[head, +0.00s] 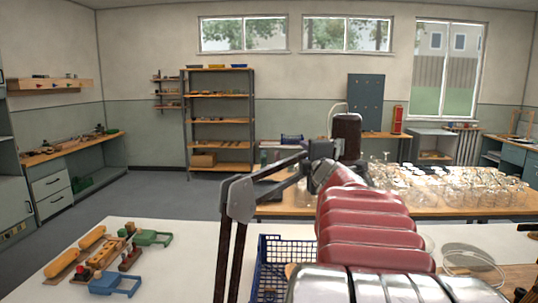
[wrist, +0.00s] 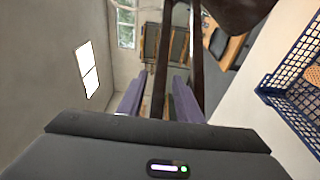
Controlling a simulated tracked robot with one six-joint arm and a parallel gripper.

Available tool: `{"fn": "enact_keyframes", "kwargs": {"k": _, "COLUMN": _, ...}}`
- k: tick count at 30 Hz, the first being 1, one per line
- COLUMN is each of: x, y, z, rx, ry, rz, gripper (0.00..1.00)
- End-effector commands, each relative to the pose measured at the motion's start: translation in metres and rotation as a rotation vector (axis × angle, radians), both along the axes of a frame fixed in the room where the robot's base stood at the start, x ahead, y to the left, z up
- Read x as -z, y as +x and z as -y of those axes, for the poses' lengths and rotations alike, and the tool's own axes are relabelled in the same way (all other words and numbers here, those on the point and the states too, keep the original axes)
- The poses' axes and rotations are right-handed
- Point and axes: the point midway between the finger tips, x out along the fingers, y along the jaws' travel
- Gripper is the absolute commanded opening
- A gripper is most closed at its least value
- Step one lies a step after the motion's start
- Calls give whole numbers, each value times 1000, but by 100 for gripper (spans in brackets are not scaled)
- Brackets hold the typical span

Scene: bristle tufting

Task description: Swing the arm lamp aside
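The arm lamp (head: 240,198) stands left of centre in the head view. Two dark bars rise from below the frame to a grey elbow, and thinner bars lead right toward my arm. Its far end and shade are not clear there, behind my red-sleeved arm. In the wrist view, two dark lamp bars (wrist: 163,60) run up the middle, with a dark rounded part at the top right. My gripper (wrist: 158,85) shows two purple-grey fingers set apart, with bars crossing close to them. I cannot tell whether they touch.
A blue basket (head: 272,265) is on the white table (head: 190,245), right of the lamp's lower bars. Wooden pieces and coloured clamps (head: 115,285) lie at the left. Many glasses (head: 450,185) crowd the bench behind, at the right. White tabletop is free left of the bars.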

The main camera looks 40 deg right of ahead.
Motion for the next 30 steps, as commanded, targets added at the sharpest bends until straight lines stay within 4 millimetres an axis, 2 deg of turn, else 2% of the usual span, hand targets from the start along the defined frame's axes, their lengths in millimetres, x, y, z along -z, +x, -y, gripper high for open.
{"fn": "enact_keyframes", "kwargs": {"k": 1, "x": 0, "y": -1, "z": 1, "rx": 2, "ry": 0, "rz": 0, "gripper": 31}}
{"fn": "enact_keyframes", "kwargs": {"k": 15, "x": 1, "y": -3, "z": 2, "rx": 6, "ry": 1, "rz": -1, "gripper": 0}}
{"fn": "enact_keyframes", "kwargs": {"k": 30, "x": 2, "y": -2, "z": 3, "rx": 4, "ry": 2, "rz": -3, "gripper": 0}}
